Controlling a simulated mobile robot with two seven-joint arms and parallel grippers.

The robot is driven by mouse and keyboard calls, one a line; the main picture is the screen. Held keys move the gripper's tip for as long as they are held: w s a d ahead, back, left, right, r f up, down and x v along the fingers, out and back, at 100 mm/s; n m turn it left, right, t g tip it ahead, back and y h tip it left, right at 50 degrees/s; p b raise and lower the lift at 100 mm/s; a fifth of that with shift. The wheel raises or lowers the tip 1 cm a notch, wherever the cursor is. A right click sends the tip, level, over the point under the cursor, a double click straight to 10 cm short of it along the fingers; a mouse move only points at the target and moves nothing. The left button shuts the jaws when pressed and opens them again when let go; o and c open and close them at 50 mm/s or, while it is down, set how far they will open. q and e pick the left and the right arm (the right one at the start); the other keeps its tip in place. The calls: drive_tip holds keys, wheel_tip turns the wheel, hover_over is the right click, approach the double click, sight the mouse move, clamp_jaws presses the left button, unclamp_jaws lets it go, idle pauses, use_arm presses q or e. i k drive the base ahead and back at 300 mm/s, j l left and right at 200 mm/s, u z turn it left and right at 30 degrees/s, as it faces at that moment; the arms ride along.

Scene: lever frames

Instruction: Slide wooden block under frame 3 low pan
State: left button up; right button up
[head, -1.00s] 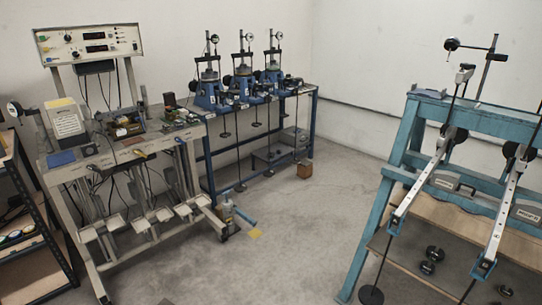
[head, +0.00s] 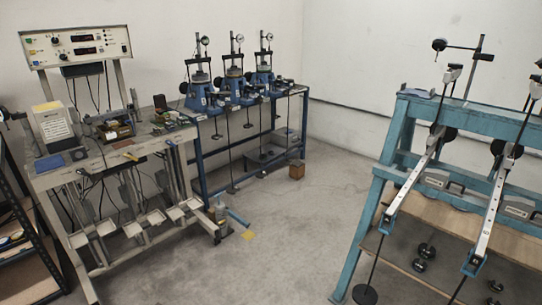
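I cannot tell which pan belongs to frame 3. The block is well apart from these pans. Neither of my grippers shows in the head view.
The blue bench (head: 250,150) at the back carries several blue devices with hanging rods. A teal frame (head: 400,150) with sloping levers fills the right. The middle floor is clear.

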sight(297, 168)
drive_tip(key=i, duration=2.15)
drive_tip(key=i+z, duration=0.25)
drive_tip(key=i, duration=0.4)
drive_tip(key=i+j+z, duration=0.1)
drive_tip(key=i+z, duration=0.2)
drive_tip(key=i, duration=0.4)
drive_tip(key=i+z, duration=0.3)
drive_tip(key=i, duration=0.35)
drive_tip(key=i+z, duration=0.3)
drive_tip(key=i, duration=0.35)
drive_tip(key=i+z, duration=0.1)
drive_tip(key=i, duration=0.85)
drive_tip(key=i+z, duration=0.15)
drive_tip(key=i, duration=0.75)
drive_tip(key=i+j+z, duration=0.1)
drive_tip(key=i, duration=0.85)
drive_tip(key=j, duration=0.1)
